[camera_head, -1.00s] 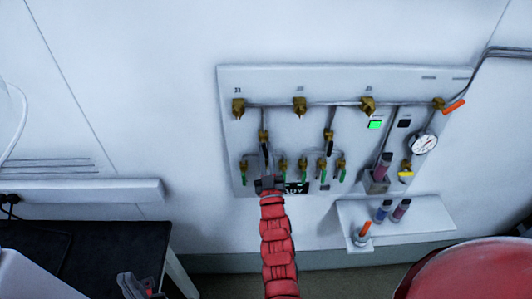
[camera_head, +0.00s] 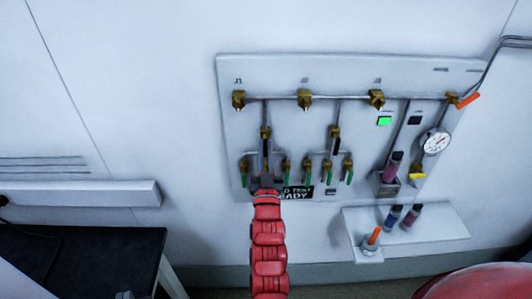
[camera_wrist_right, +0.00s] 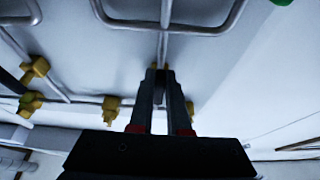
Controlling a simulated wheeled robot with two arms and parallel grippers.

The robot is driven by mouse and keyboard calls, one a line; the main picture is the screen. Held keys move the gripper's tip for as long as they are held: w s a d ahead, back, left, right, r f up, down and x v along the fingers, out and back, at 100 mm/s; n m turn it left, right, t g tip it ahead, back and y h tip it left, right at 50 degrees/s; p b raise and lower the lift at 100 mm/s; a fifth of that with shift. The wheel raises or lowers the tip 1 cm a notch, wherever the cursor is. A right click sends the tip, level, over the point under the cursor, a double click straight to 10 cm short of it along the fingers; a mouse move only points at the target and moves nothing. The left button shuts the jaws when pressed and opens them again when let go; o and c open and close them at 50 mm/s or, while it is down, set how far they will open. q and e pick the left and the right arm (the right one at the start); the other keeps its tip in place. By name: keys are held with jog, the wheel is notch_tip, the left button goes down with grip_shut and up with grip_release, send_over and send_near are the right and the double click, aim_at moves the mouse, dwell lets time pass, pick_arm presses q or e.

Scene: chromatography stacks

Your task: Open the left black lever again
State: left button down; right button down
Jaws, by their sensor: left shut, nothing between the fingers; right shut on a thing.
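The left black lever (camera_head: 265,150) hangs straight down below its brass valve (camera_head: 265,132) on the wall panel. My right gripper (camera_head: 266,187), at the end of the red arm, is at the lever's lower end and shut on it. The right wrist view shows my right gripper's fingers (camera_wrist_right: 160,85) close together on the dark lever, below a grey pipe. The lever's lower end is hidden by the gripper.
The right black lever (camera_head: 334,145) also points down. Green-handled valves (camera_head: 286,168) line the lower panel. A gauge (camera_head: 435,142), vials and a shelf (camera_head: 440,226) are on the right. A black table (camera_head: 80,255) stands at lower left.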

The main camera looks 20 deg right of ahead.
jog(key=c, duration=0.9)
grip_release()
jog(key=shift+s+f, duration=0.1)
jog(key=shift+s+a+f, duration=0.15)
jog(key=shift+s, duration=0.1)
jog(key=b+v, duration=0.4)
jog(key=v, duration=1.2)
jog(key=shift+s+a+b, duration=0.1)
jog(key=shift+s+b, duration=0.2)
